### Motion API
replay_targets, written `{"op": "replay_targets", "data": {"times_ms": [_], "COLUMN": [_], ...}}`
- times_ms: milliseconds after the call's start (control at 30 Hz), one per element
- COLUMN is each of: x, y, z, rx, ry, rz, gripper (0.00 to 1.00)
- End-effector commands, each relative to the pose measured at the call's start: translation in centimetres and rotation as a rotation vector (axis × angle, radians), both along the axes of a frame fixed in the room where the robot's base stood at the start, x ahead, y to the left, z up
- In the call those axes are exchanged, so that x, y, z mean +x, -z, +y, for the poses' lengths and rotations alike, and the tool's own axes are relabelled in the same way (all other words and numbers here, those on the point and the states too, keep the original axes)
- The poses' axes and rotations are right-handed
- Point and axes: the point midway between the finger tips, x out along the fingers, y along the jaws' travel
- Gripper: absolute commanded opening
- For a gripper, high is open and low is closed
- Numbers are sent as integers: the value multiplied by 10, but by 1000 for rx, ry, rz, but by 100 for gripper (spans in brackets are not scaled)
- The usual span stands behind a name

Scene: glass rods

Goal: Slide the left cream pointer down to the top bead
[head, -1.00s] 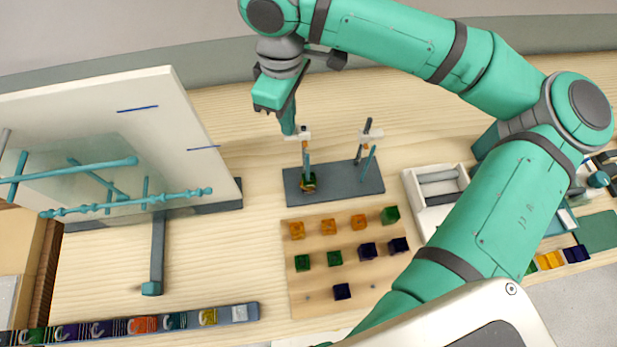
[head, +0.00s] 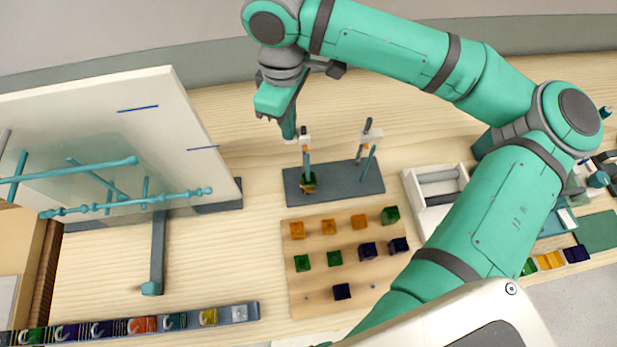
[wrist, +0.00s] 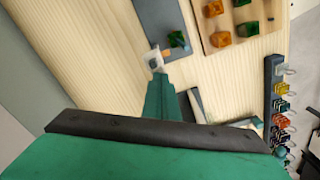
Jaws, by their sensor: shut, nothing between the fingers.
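The left cream pointer (head: 304,139) is on the left upright rod (head: 307,166), above its beads. A green bead (head: 310,179) is on that rod near its foot, with an orange piece partly showing beside it. My gripper (head: 290,135) is shut and empty, pointing down right at the left cream pointer; I cannot tell whether it touches it. In the wrist view the cream pointer (wrist: 154,60) shows just beyond the green finger tips, with the green bead (wrist: 177,39) past it. The right cream pointer (head: 370,134) is on the right rod (head: 368,165).
Both rods stand on a dark grey base (head: 345,183). A wooden board (head: 320,285) with several coloured cubes lies in front. A white panel (head: 120,110) with teal rods stands at left, and a white tray (head: 410,190) at right. Bare table lies behind the base.

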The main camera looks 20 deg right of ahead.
Motion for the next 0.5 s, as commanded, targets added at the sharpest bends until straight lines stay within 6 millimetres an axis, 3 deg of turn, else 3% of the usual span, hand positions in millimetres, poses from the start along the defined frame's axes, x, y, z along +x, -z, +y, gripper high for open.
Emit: {"op": "replay_targets", "data": {"times_ms": [500], "x": [0], "y": [23], "z": [0], "rx": [1], "ry": [0], "rz": [1], "gripper": [0]}}
